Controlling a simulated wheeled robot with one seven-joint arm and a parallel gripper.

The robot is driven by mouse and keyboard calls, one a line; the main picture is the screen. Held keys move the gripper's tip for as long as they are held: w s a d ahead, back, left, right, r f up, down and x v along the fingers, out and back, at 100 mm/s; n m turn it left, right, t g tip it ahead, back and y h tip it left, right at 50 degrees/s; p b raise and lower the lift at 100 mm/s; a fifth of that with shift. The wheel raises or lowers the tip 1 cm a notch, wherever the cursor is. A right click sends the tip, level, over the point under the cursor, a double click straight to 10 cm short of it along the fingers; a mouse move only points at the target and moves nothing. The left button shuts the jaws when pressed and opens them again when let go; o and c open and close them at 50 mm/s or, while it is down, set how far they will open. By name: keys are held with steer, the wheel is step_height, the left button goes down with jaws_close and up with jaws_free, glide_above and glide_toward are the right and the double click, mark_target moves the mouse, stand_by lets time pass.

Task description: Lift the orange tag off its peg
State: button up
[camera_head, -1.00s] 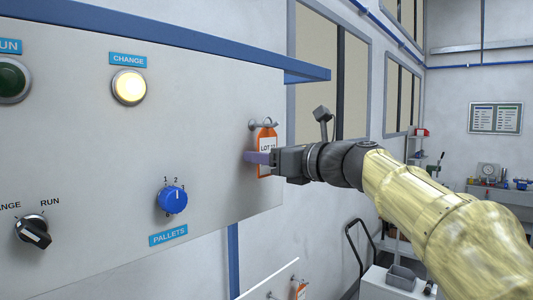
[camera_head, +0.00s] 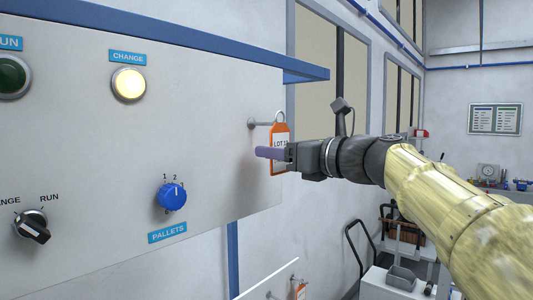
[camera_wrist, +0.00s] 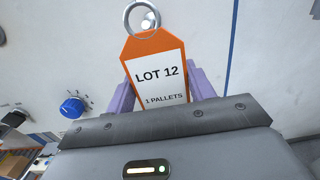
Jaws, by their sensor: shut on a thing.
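The orange tag (camera_head: 279,133) has a white label reading "LOT 12" and a metal ring at its top. In the wrist view the tag (camera_wrist: 157,78) also reads "1 PALLETS". My gripper (camera_head: 271,153) is shut on the tag's lower part, with a purple finger (camera_wrist: 122,98) on each side. The peg (camera_head: 257,123) sticks out from the grey panel. The ring (camera_head: 279,117) is at the peg's outer end; I cannot tell whether it still encircles the peg. In the wrist view a small bright tip shows inside the ring (camera_wrist: 129,20).
The panel (camera_head: 225,100) carries a lit CHANGE button (camera_head: 128,84), a blue PALLETS knob (camera_head: 173,197) and a black selector (camera_head: 32,225). A blue ledge (camera_head: 305,73) juts out above the peg. Another orange tag (camera_head: 300,290) hangs low down.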

steer(key=shift+s+d+f, duration=0.15)
steer(key=shift+d, duration=0.15)
steer(key=shift+b+v, duration=0.4)
steer(key=shift+v, duration=1.25)
